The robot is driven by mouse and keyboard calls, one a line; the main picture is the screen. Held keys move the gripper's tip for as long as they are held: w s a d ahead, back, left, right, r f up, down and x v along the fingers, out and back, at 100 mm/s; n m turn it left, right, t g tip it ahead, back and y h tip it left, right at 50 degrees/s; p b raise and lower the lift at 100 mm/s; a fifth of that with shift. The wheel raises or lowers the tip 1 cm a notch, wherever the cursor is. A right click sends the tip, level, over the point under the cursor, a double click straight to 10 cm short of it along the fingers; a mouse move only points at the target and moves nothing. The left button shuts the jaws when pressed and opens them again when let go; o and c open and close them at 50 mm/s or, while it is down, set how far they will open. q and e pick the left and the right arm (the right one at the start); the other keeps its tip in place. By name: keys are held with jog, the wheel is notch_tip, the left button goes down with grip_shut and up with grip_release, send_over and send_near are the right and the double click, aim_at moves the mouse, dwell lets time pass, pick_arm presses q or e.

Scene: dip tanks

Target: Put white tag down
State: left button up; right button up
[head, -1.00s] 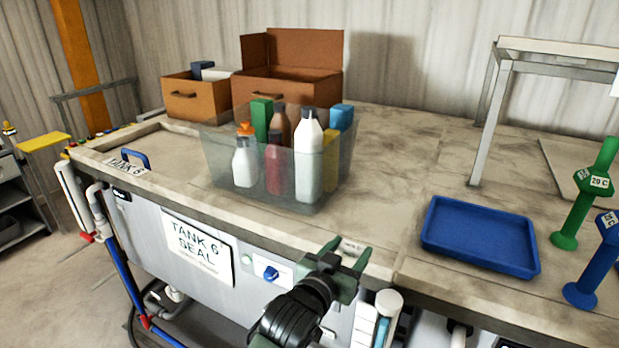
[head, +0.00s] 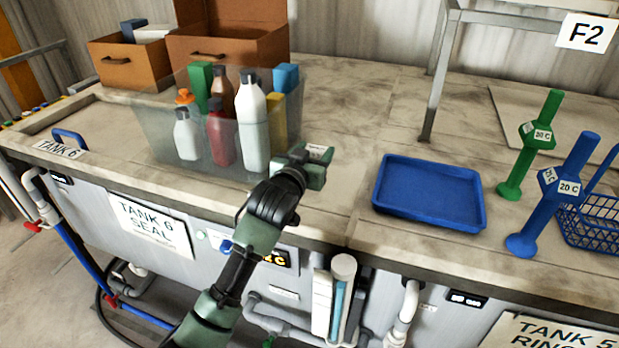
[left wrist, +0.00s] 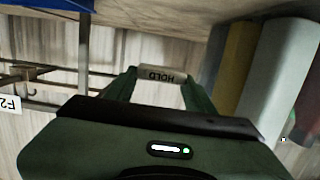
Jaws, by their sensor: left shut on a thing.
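The white tag (left wrist: 163,76) reads HOLD and is held between the fingertips of my left gripper (left wrist: 160,86) in the left wrist view. In the head view my left gripper (head: 315,166) is shut on the tag (head: 317,151), of which only a small part shows. The gripper is over the stone-look counter (head: 345,195), between the clear bin and the blue tray. I cannot tell the exact gap between the tag and the counter. My right gripper is not in view.
A clear bin (head: 152,135) with several bottles and boxes stands left of the gripper. A blue tray (head: 428,215) lies to the right. Farther right stand a green post (head: 515,175), a blue post (head: 545,210) and a blue basket (head: 595,225). A metal stand (head: 434,85) is behind.

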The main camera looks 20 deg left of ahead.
pick_arm(q)
notch_tip(320, 180, down, 6)
jog(key=shift+r+p, duration=0.2)
jog(key=shift+p, duration=0.1)
notch_tip(320, 180, down, 4)
jog(key=shift+f+p, duration=0.2)
jog(key=shift+p, duration=0.1)
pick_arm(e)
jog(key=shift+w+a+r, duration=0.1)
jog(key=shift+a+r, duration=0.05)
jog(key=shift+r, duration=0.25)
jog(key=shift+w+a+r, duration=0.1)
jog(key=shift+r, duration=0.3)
pick_arm(q)
jog(key=o, duration=1.3)
jog(key=shift+f, duration=0.1)
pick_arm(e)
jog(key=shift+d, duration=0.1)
